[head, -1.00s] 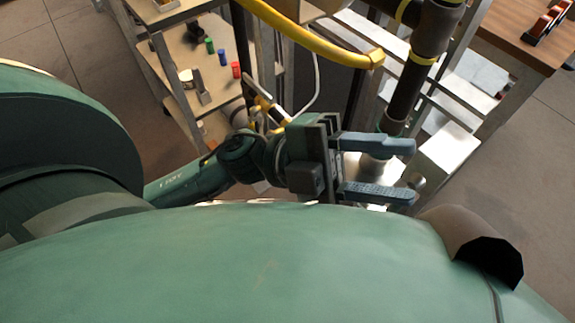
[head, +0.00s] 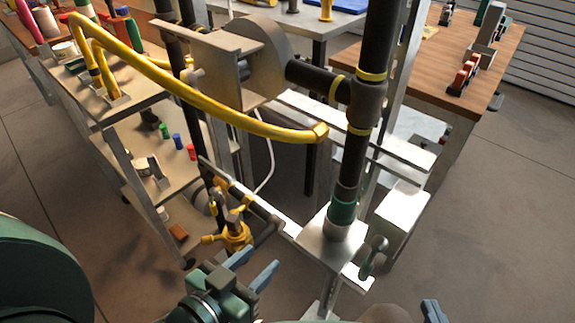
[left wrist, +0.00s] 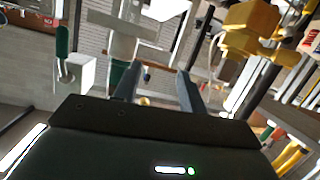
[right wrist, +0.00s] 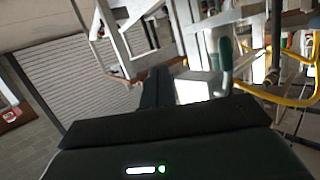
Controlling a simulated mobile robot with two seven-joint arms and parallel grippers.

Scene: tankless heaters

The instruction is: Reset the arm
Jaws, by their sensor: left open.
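My left gripper (head: 252,266) is at the bottom centre of the head view, in front of the pipe stand. Its two blue fingers are apart with nothing between them. They also show apart in the left wrist view (left wrist: 157,88). My right gripper (head: 432,311) shows only as a blue fingertip at the bottom right of the head view. In the right wrist view its two dark fingers (right wrist: 157,88) lie against each other, with no object seen between them. The rest of the right arm is mostly hidden.
A yellow valve (head: 236,235) is just beyond my left gripper. A black vertical pipe (head: 352,165) on a metal stand rises right of it, with a green-handled valve (head: 372,256) low down. A yellow hose (head: 230,118) crosses above. Open floor (head: 490,220) lies at right.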

